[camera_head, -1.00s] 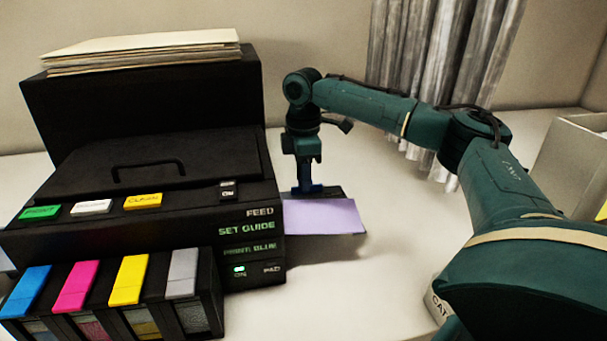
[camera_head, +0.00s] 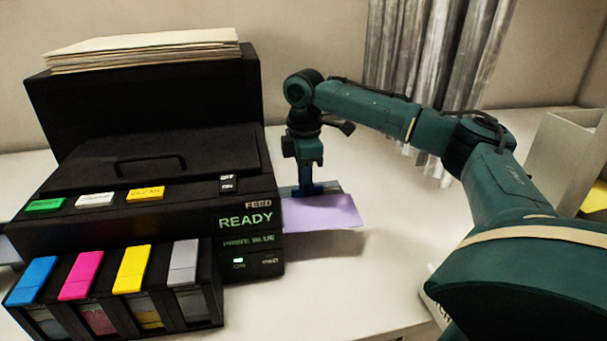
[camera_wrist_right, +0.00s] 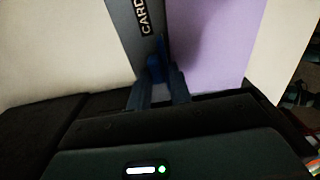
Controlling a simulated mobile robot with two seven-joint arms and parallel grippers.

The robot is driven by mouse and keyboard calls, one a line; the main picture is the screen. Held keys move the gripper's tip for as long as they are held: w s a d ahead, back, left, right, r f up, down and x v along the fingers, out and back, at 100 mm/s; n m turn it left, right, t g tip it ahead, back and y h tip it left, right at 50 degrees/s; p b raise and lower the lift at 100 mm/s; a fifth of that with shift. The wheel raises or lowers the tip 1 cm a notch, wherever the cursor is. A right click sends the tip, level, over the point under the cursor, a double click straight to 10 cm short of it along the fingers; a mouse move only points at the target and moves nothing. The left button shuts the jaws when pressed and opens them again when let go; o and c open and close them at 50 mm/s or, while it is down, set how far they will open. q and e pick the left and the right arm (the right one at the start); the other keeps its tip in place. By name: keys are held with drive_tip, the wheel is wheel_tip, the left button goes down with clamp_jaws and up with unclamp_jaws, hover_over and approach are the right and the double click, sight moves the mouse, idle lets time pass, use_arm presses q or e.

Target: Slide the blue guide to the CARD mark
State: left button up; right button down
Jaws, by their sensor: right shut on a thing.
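The blue guide (camera_wrist_right: 157,66) stands between my right gripper's fingers in the right wrist view, against the edge of a purple sheet (camera_wrist_right: 212,45). My right gripper (camera_wrist_right: 158,92) is shut on it. The CARD mark (camera_wrist_right: 144,16) is white lettering on a dark label on the grey tray strip (camera_wrist_right: 122,20), just beside the guide. In the head view my right gripper (camera_head: 306,190) reaches down at the printer's right side, over the tray with the purple sheet (camera_head: 325,213). The guide is hard to tell from the fingers there. My left gripper is not in view.
The black printer (camera_head: 150,215) fills the left, with its screen (camera_head: 245,221) reading READY. Ink tanks with coloured caps (camera_head: 133,268) stand in front. Papers (camera_head: 140,48) lie on top at the back. A pale open box (camera_head: 565,165) stands at the right. The table right of the sheet is clear.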

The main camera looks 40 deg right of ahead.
drive_tip(key=shift+w+d, duration=0.1)
drive_tip(key=shift+w, duration=0.15)
drive_tip(key=c, duration=1.4)
unclamp_jaws()
drive_tip(key=shift+r, duration=0.15)
wheel_tip(320, 180, up, 13)
